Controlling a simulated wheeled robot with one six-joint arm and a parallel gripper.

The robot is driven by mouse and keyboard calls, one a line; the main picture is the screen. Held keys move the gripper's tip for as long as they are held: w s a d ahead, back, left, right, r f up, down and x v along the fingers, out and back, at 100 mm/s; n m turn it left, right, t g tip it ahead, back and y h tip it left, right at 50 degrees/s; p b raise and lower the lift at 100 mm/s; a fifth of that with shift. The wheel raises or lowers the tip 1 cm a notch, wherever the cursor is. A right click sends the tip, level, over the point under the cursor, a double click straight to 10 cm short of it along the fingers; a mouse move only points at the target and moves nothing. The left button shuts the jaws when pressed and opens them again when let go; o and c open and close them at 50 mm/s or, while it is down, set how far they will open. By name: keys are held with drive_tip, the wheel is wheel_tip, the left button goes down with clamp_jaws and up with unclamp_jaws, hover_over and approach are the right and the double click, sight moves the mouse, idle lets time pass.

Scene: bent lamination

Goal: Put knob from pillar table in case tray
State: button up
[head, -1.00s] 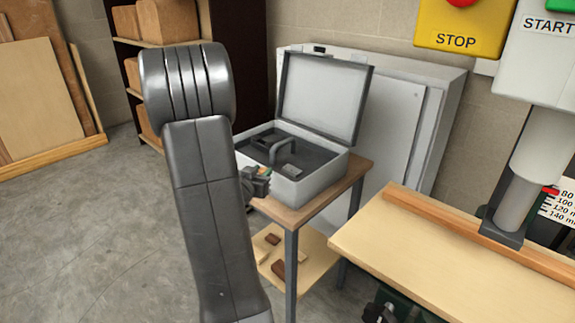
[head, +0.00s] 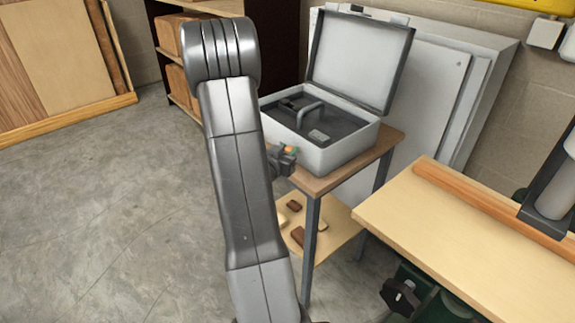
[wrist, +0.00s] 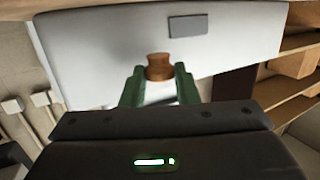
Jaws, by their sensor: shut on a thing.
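My gripper (wrist: 158,75) is shut on a small brown wooden knob (wrist: 159,67), held between its green fingers in the wrist view. In the head view my gripper (head: 285,158) is small, just left of the open grey case (head: 345,155), and partly hidden by my own arm; a small orange-and-green spot shows at its tip. The case tray (head: 345,127) is dark and lies inside the case, with a grey handle-shaped piece and a small label plate. The case lid stands open at the back. The gripper appears outside the case, beside its left wall.
The case stands on a small wood-topped table (head: 318,185) with grey legs; a lower shelf holds several small brown pieces. A workbench (head: 470,225) is at the right. A shelf with boxes (head: 172,80) and a pale cabinet (head: 440,80) stand behind. Open floor is at left.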

drive_tip(key=shift+f, duration=2.45)
drive_tip(key=shift+f, duration=0.15)
drive_tip(key=o, duration=0.9)
